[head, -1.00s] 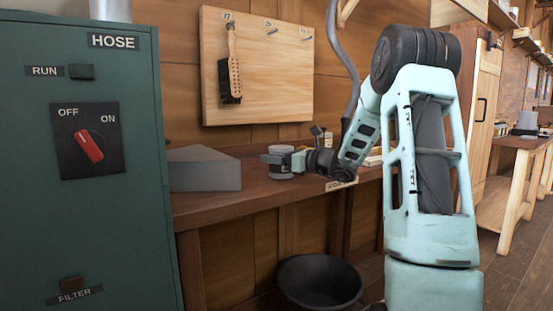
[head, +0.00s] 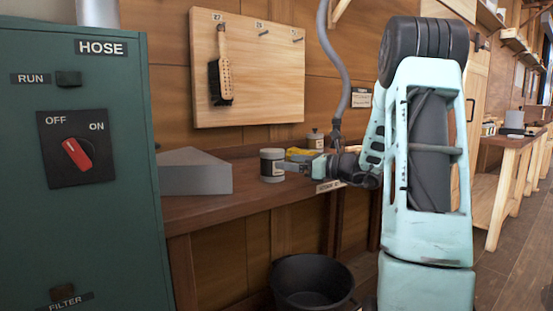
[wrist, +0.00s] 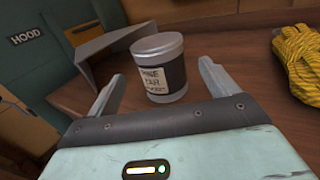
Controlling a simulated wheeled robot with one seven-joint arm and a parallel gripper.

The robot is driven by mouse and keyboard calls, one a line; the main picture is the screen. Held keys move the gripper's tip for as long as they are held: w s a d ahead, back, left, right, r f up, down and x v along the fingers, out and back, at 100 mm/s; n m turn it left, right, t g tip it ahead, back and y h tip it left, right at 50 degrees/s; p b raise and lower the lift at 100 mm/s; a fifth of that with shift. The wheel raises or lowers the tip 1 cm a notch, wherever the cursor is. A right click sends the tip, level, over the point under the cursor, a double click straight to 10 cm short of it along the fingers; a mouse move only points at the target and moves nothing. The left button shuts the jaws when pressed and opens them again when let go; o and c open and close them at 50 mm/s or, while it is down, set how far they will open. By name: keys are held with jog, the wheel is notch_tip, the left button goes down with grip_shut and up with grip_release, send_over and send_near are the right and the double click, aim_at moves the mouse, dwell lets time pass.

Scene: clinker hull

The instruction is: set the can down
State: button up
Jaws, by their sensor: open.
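The can (head: 272,165) is a small grey tin with a dark band and a cream label reading something like "PINE TAR". It stands upright on the wooden bench (head: 215,207), to the right of a grey wedge-shaped block. In the wrist view the can (wrist: 160,70) stands just beyond and between the finger lines of my gripper (wrist: 158,80). The fingers are spread wide and neither touches it. In the head view my gripper (head: 292,167) is just right of the can, its fingers partly hard to make out.
The grey wedge block (head: 195,172) is left of the can; the green HOSE cabinet (head: 80,180) is farther left. A yellow rope coil (wrist: 298,62) and a second small tin (head: 316,139) are to the right. A black bucket (head: 310,283) is below the bench.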

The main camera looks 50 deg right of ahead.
jog(key=shift+v, duration=1.85)
